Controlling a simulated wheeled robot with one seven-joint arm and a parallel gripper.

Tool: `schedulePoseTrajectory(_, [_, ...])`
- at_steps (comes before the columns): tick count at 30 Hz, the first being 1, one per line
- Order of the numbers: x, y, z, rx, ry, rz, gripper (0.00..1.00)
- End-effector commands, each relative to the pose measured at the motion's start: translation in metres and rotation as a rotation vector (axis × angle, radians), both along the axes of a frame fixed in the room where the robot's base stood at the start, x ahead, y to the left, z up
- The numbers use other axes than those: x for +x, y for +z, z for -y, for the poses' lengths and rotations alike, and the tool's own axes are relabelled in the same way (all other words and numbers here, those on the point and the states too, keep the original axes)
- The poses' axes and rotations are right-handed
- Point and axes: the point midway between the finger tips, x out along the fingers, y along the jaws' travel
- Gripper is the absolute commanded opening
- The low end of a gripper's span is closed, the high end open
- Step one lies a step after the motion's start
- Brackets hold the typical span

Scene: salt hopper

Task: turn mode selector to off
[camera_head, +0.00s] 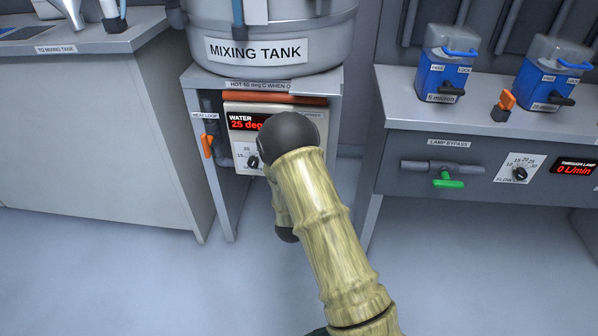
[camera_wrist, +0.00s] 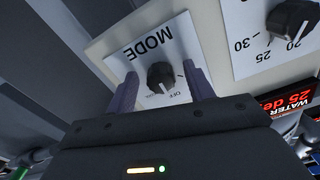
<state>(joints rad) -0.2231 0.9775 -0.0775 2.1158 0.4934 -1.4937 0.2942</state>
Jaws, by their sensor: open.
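The mode selector (camera_wrist: 160,75) is a black knob on a white plate marked MODE, in the upper middle of the wrist view. An OFF mark shows on the plate on the knob's side toward my gripper. My gripper (camera_wrist: 158,88) is open, with one finger on each side of the knob. I cannot tell whether the fingers touch it. In the head view my arm covers the mode selector, and my gripper is hidden too.
A second dial (camera_wrist: 291,20) with numbers sits beside it on the heater panel (camera_head: 244,165). The panel is under the mixing tank (camera_head: 270,30), between the stand's legs. An orange valve handle (camera_head: 207,146) is to the left. A bench (camera_head: 440,120) stands to the right.

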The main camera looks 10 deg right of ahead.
Motion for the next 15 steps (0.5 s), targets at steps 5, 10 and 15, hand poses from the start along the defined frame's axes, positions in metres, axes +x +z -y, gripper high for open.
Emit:
schedulePoseTrajectory(5, [-0.004,0.001,-0.001,0.000,0.000,0.000,0.53])
schedulePoseTrajectory(10, [-0.023,0.002,-0.008,0.000,0.001,-0.002,0.53])
schedulePoseTrajectory(15, [-0.054,0.002,-0.018,-0.001,0.002,-0.004,0.53])
